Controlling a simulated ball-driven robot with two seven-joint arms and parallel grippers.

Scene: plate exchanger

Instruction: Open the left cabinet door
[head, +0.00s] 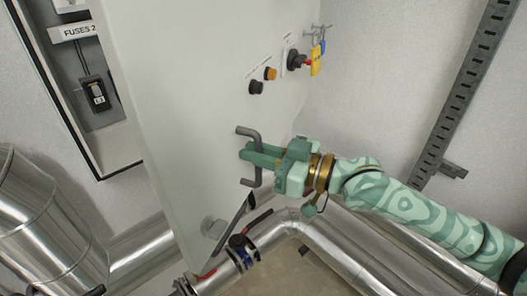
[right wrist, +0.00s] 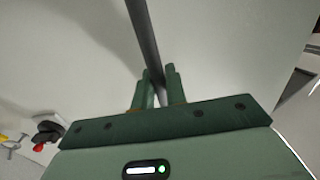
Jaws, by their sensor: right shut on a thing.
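The grey cabinet door (head: 185,110) is a large pale panel in the middle of the head view, with a dark grey bar handle (head: 250,183) near its lower right. My right gripper (head: 253,155) is shut on this handle, its green fingers on either side of the bar. In the right wrist view the handle (right wrist: 142,35) runs down between the two fingertips (right wrist: 160,88). To the left of the door, an open cabinet interior (head: 105,128) shows, with a "FUSES 2" label and a black-edged rim. My left gripper is not in view.
Buttons (head: 270,73), a rotary switch (head: 296,59) and padlocks with a yellow tag (head: 315,60) sit above the handle. Shiny metal pipes (head: 345,250) with a valve run below, and a large wrapped pipe (head: 45,235) stands at left. A slotted rail (head: 465,85) is on the right wall.

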